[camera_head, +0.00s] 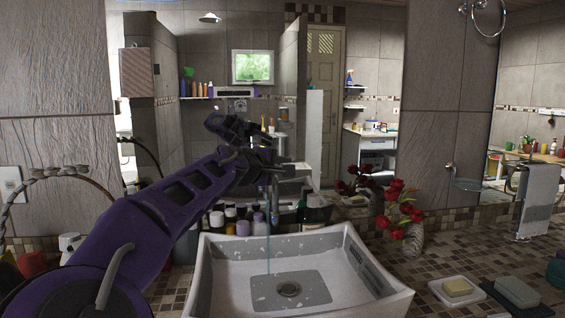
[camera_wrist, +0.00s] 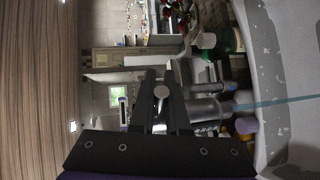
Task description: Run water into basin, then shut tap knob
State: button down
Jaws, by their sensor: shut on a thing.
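The white basin (camera_head: 359,255) stands on the tiled counter in the head view, its rim also at the right of the wrist view (camera_wrist: 268,65). A thin stream of water (camera_head: 268,245) falls into it, also crossing the wrist view (camera_wrist: 280,102). A flat darker patch surrounds the drain (camera_head: 288,289). The metal tap (camera_wrist: 205,108) is behind the basin, mostly hidden by my arm in the head view. My gripper (camera_wrist: 160,97) is shut on the pale round tap knob (camera_wrist: 161,91), between its fingertips. In the head view, my gripper (camera_head: 268,160) is above the basin's back edge.
Several bottles (camera_head: 243,222) crowd behind the basin. Red flowers in a vase (camera_head: 413,240) stand at its right. A soap dish (camera_head: 457,291) and a grey block (camera_head: 517,291) lie on the right counter. A towel (camera_head: 538,200) hangs further right. A mirror reflects the room.

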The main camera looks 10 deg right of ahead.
jog(key=shift+s+r+m+g+h, duration=0.1)
jog(key=shift+m+g+h, duration=0.2)
jog(key=shift+m, duration=0.1)
jog(key=c, duration=1.2)
grip_release()
jog(key=v, duration=1.7)
jog(key=shift+s+a+p, duration=0.1)
jog(key=shift+s+p, duration=0.05)
jog(key=shift+p, duration=0.25)
